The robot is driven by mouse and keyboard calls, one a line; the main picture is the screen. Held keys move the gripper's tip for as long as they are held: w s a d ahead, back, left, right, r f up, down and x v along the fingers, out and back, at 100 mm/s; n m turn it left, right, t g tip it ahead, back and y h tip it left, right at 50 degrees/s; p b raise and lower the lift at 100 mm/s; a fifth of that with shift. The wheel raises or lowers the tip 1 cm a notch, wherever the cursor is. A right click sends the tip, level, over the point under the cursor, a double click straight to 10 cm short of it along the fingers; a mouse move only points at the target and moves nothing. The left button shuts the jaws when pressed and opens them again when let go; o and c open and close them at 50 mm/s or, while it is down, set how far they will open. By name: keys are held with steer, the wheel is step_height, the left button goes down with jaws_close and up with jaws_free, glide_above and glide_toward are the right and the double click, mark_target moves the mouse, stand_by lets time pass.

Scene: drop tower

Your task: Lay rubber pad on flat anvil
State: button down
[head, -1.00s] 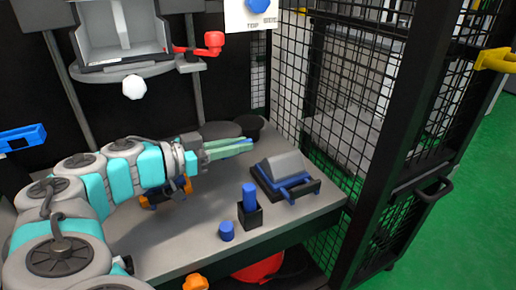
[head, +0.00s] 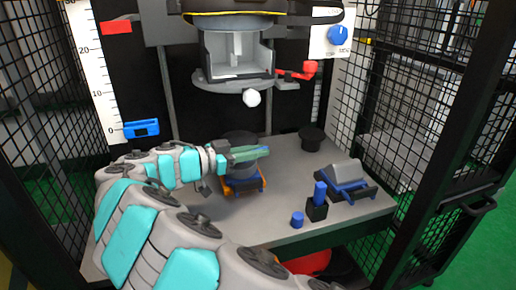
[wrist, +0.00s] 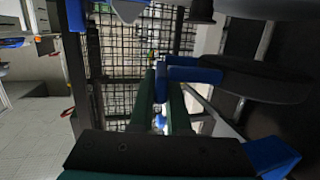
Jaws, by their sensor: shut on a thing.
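My gripper (head: 262,153) reaches in from the left, its green fingers level over the bench. It is shut on a blue tab (wrist: 192,73) on the edge of a dark flat disc, the rubber pad (wrist: 265,80). In the head view the pad (head: 240,136) shows dark behind my fingers. The anvil (head: 243,169) looks like a grey round block with orange and blue parts at its foot, below my fingers. My fingers hide much of the pad and anvil, so I cannot tell whether they touch.
A white ball-shaped striker (head: 251,97) hangs under the grey drop carriage (head: 238,72) above the anvil. A black cup (head: 312,139), grey wedge block (head: 342,172), black holder with blue peg (head: 317,210) and blue cylinder (head: 297,219) stand to the right. Mesh cage walls flank the bench.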

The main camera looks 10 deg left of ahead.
steer(key=shift+f+p, duration=0.5)
steer(key=shift+f, duration=0.4)
step_height(320, 180, down, 3)
steer(key=b, duration=0.3)
steer(key=shift+b, duration=0.9)
steer(key=c, duration=0.8)
jaws_free()
steer(key=shift+s, duration=0.1)
steer(key=v, duration=0.7)
steer(key=shift+s+a, duration=0.2)
steer(key=shift+a, duration=0.1)
